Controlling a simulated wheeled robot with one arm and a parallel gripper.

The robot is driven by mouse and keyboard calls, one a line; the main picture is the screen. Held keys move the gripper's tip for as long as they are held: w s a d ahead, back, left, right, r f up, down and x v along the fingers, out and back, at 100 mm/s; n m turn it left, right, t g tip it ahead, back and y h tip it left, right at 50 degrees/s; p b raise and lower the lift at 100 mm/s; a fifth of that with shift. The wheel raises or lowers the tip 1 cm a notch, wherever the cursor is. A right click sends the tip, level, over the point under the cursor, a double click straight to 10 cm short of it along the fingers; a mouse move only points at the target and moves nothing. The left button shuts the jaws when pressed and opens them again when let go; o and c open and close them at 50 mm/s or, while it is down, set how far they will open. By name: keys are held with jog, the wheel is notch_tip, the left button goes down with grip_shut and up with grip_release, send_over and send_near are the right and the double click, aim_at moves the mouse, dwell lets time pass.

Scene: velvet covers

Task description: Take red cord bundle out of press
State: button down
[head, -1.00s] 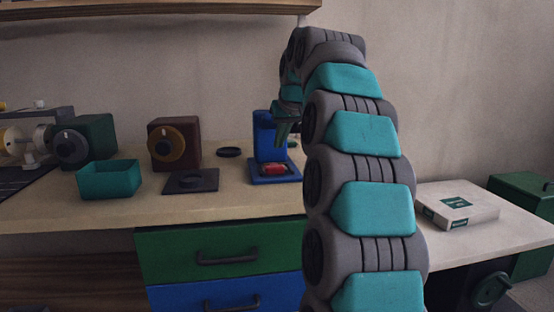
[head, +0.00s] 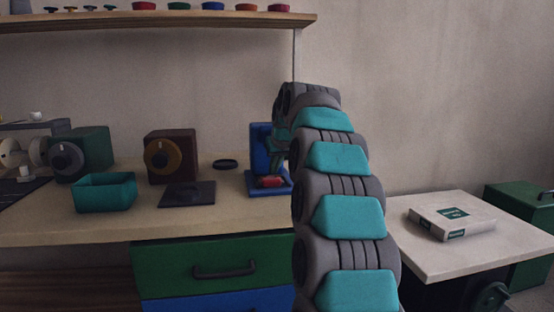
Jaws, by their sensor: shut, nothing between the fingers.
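The blue press (head: 259,145) stands on the wooden workbench, just left of my arm, which hides its right part. The red cord bundle (head: 268,182) lies on the press's base, below its upright part. My gripper (head: 280,170) is at the press, in front of its upright part and just above the bundle's right side. It is shut and holds nothing. The fingertips are small and dark, so I cannot tell whether they touch the bundle.
A teal open box (head: 104,193), a dark square plate (head: 187,194) and a brown box with a dial (head: 170,158) stand left on the bench. A shelf (head: 150,20) with small items runs above. A white side table (head: 470,250) holds a book (head: 452,222).

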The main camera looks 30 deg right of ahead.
aim_at(276, 176)
jog(key=shift+w+f, duration=0.1)
jog(key=shift+f, duration=0.1)
jog(key=shift+s+a+b, duration=0.15)
jog(key=shift+s+b, duration=0.25)
jog(key=shift+s, duration=0.55)
jog(key=shift+s+a+b, duration=0.1)
jog(key=shift+s+b, duration=0.25)
jog(key=shift+s, duration=0.6)
jog(key=shift+r, duration=0.2)
jog(key=p+v, duration=0.2)
jog(key=v, duration=0.7)
jog(key=shift+s+r, duration=0.2)
jog(key=shift+s, duration=0.15)
